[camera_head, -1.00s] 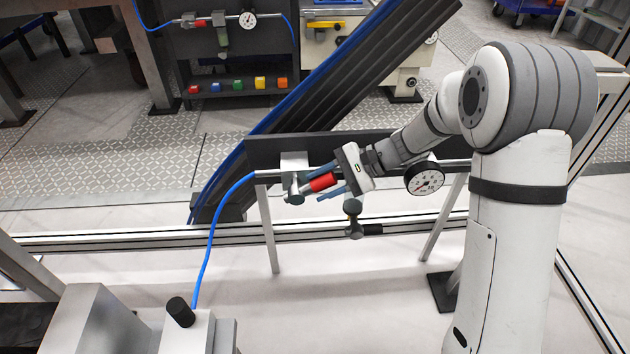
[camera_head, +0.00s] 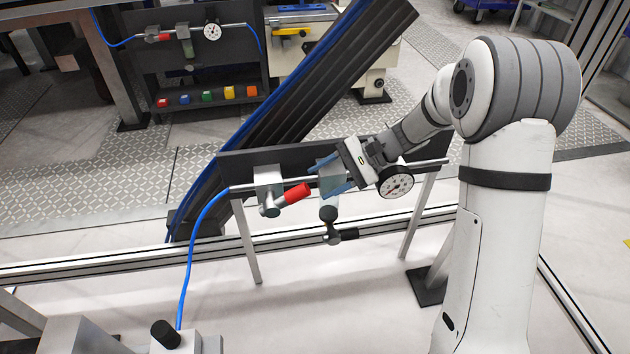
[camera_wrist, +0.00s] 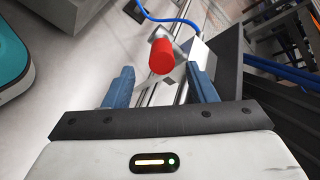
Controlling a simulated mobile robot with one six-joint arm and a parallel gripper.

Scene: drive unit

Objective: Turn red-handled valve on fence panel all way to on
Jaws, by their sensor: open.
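The red-handled valve (camera_head: 269,188) sits on a pipe on the near fence panel (camera_head: 235,160). Its red handle (camera_head: 296,193) points right and slightly up, toward my gripper. My gripper (camera_head: 333,178) is open and empty, to the right of the handle and apart from it. In the wrist view the red handle (camera_wrist: 162,57) shows end-on ahead of the blue fingers, between their lines. My gripper also shows there (camera_wrist: 160,88), with a wide gap between its fingers.
A pressure gauge (camera_head: 396,182) sits on the pipe just right of my gripper. A black-handled fitting (camera_head: 340,236) hangs below. A blue hose (camera_head: 187,265) runs down from the valve's left side. Another panel with a small red handle (camera_head: 165,37) stands at the back.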

